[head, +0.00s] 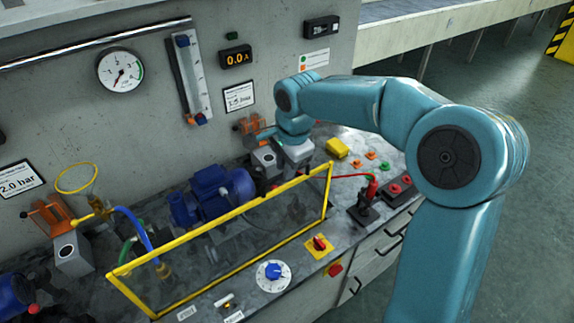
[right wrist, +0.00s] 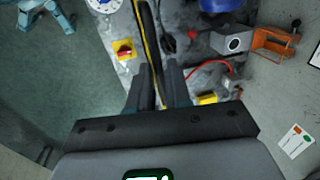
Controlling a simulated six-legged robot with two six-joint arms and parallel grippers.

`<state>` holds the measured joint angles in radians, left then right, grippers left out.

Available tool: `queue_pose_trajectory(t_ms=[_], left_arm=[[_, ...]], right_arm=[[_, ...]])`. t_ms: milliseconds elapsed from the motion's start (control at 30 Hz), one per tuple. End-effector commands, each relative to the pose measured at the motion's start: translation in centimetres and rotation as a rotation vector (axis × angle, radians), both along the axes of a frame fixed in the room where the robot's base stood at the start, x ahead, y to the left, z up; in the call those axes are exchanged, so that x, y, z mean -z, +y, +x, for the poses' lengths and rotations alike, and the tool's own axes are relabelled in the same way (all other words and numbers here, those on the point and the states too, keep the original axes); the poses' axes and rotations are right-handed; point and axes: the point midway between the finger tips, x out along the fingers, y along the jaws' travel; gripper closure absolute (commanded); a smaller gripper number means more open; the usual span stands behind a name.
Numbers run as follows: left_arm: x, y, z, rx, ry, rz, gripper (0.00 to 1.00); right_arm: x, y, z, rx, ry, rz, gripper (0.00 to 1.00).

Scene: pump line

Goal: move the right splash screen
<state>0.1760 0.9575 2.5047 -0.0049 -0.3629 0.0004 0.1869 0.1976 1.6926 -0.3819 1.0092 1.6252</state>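The splash screen (head: 220,215) is a clear panel in a yellow frame, standing along the front of the bench in the head view. In the right wrist view its yellow edge (right wrist: 139,18) runs edge-on down between the fingers of my right gripper (right wrist: 158,70). These fingers stand apart, one on each side of the edge, with a gap visible. In the head view my right gripper (head: 297,152) is at the screen's upper right end, its fingertips hard to make out. My left gripper is not in view.
A blue pump (head: 205,195) stands behind the screen. A rotary switch (head: 318,245) and blue dial (head: 272,271) sit in front of it. A red-and-black plug (head: 369,196) with a red cable and a yellow box (head: 337,148) are to the right. The wall is close behind.

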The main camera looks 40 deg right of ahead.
Motion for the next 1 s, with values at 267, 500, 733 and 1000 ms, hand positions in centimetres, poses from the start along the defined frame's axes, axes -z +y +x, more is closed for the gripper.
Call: queue_pose_trajectory(t_ms=[267, 500, 733, 1000], left_arm=[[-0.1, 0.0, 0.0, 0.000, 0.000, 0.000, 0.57], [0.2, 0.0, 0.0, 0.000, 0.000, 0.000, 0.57], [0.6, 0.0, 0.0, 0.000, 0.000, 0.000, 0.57], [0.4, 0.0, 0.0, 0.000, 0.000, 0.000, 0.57]], right_arm=[[-0.1, -0.2, 0.0, 0.001, -0.002, 0.000, 0.62], [-1.7, -0.1, -0.3, 0.001, -0.005, 0.000, 0.62], [-7.4, 0.1, -1.4, 0.001, -0.009, 0.000, 0.62], [-13.7, 0.3, -2.8, 0.000, -0.007, 0.000, 0.62]])
